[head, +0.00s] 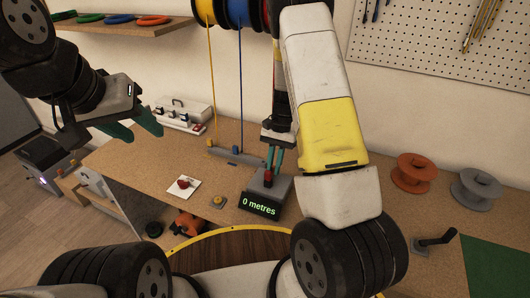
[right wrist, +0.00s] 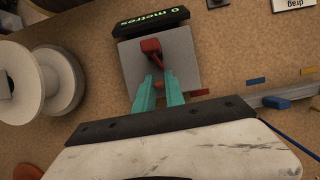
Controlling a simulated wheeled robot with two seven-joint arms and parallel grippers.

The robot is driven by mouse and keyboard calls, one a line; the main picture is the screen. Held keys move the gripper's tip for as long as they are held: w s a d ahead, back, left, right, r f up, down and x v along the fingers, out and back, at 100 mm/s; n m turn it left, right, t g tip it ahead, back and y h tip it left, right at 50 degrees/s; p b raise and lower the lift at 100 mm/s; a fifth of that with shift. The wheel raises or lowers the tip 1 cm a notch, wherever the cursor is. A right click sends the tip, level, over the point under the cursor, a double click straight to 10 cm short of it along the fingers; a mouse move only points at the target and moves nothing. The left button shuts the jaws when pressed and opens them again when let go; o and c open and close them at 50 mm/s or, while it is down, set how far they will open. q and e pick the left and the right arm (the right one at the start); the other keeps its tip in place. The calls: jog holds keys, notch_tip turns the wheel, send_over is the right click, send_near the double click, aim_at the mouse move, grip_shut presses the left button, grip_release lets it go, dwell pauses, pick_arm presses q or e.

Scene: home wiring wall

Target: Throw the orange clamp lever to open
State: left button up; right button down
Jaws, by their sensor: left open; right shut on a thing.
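The clamp lever looks red-orange (head: 268,176). It stands on a grey box whose black display (head: 260,206) reads "0 metres". In the right wrist view the lever (right wrist: 150,46) is at the top centre, on the grey box's top plate (right wrist: 182,50). My right gripper (head: 275,158) comes down over the box from behind. Its green fingertips (right wrist: 158,78) are close together at the lever's lower end and shut on it; the exact contact is partly hidden. My left gripper (head: 148,122) is open and empty, raised at the left above the bench.
Yellow and blue wires hang from spools to a rail (head: 236,154) behind the box. A red button on a white plate (head: 183,185) lies left of it. Orange (head: 413,172) and grey (head: 476,188) spools stand at the right. A black crank (head: 434,240) is nearer the front.

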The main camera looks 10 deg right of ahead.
jog(key=shift+w+d+f+g+y, duration=0.1)
jog(key=shift+w+d+g+y, duration=0.25)
jog(key=shift+g, duration=0.25)
jog(key=shift+w+d+g+y, duration=0.1)
jog(key=shift+w+g+y, duration=0.1)
jog(key=shift+g+y, duration=0.35)
jog(key=shift+w+d+f+g+y, duration=0.15)
jog(key=shift+w+g+y, duration=0.15)
jog(key=shift+g, duration=0.35)
jog(key=shift+w+d+g+y, duration=0.1)
jog(key=shift+w+g+y, duration=0.05)
jog(key=shift+g+y, duration=0.4)
jog(key=shift+w+d+f+g+y, duration=0.15)
jog(key=shift+w+g+y, duration=0.1)
jog(key=shift+g, duration=0.5)
jog(key=c, duration=1.4)
grip_release()
